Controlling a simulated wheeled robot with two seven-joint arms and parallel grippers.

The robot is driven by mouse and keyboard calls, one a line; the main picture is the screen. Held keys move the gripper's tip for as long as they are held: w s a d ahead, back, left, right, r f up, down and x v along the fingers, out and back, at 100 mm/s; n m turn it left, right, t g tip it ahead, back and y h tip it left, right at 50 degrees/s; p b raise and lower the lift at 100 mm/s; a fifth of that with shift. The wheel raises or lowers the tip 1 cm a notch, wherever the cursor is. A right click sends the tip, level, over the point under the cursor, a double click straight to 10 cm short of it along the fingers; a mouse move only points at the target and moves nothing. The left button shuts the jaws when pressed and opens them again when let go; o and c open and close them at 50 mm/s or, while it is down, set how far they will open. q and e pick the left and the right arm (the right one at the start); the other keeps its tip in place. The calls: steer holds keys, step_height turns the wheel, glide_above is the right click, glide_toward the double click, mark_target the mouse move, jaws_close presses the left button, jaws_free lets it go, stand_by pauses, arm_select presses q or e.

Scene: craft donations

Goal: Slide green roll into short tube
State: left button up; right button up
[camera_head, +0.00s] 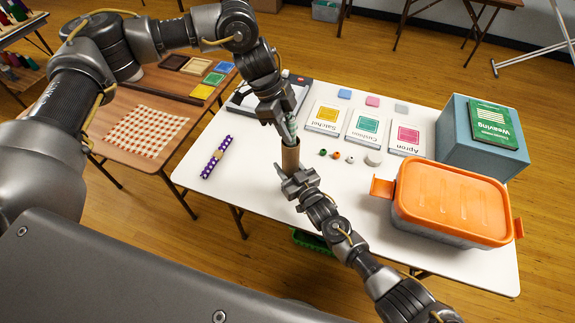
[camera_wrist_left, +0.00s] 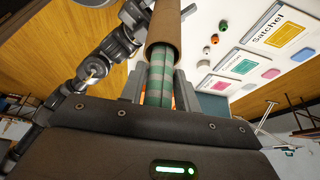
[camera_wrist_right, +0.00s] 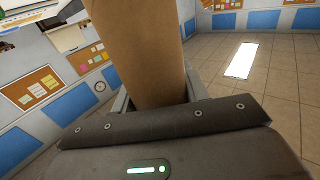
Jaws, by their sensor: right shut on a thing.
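The green roll (camera_head: 291,127), striped in light and dark green, stands near upright in my left gripper (camera_head: 286,115) above the white table. The left wrist view shows the roll (camera_wrist_left: 160,82) between that gripper's fingers. The short tube (camera_head: 291,158), plain brown cardboard, is held below it in my right gripper (camera_head: 297,181). The right wrist view shows the tube (camera_wrist_right: 138,50) filling the space between the fingers. In the left wrist view the tube's open mouth surrounds the roll's far end, which is hidden inside; how deep it goes cannot be seen.
A purple dotted roll (camera_head: 217,157) lies at the table's left. Beads (camera_head: 336,155) and pattern cards (camera_head: 367,127) lie right of the arms. An orange-lidded box (camera_head: 452,200) and a blue box (camera_head: 455,140) stand at the right. The table's front left is clear.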

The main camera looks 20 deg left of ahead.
arm_select(q)
steer(key=o, duration=0.4)
steer(key=shift+o, duration=0.2)
steer(key=v, duration=1.2)
arm_select(e)
steer(key=o, duration=1.1)
arm_select(q)
steer(key=shift+f+b, duration=0.6)
arm_select(e)
steer(key=v, duration=1)
steer(key=shift+s+d, duration=0.25)
steer(key=shift+d, duration=0.05)
